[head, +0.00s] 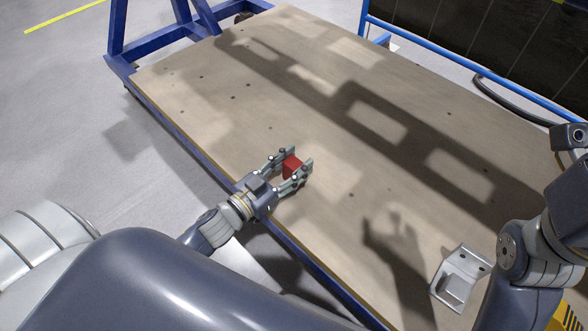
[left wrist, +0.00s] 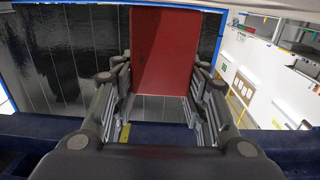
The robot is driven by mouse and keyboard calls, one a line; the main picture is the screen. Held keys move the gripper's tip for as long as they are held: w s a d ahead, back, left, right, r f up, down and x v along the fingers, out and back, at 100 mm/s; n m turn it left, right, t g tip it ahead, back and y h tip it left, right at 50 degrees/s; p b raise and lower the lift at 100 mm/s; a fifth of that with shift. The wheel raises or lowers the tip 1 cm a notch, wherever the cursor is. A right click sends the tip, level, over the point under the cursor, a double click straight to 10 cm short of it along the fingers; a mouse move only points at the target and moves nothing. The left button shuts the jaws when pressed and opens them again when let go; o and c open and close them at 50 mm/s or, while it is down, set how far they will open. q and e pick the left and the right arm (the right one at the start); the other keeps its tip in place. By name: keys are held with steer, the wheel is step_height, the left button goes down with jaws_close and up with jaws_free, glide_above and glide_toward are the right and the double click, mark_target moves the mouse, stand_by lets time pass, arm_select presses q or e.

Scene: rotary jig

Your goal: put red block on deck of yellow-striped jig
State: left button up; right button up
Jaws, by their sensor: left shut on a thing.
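The red block (head: 291,166) is between the fingers of my left gripper (head: 295,170), which is shut on it. In the left wrist view the block (left wrist: 165,50) shows large between both fingers (left wrist: 165,85). A wide wooden deck (head: 330,150) with small holes, on a blue frame, lies below the gripper. The gripper is over its near left edge; a gripper-shaped shadow falls on the deck well to the right, so the block looks raised. A patch of yellow and black stripes (head: 570,318) shows at the lower right corner; I cannot tell what it belongs to. My right gripper is out of view.
A grey metal bracket (head: 458,278) is at the deck's near right, close to my right arm. A blue stand (head: 165,38) is at the far left end. A dark panel (head: 490,45) in a blue frame stands behind. Most of the deck is clear.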

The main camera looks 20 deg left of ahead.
arm_select(q)
steer(key=shift+f, duration=0.15)
steer(key=o, duration=1.3)
steer(key=shift+f, duration=0.2)
steer(key=shift+r, duration=0.1)
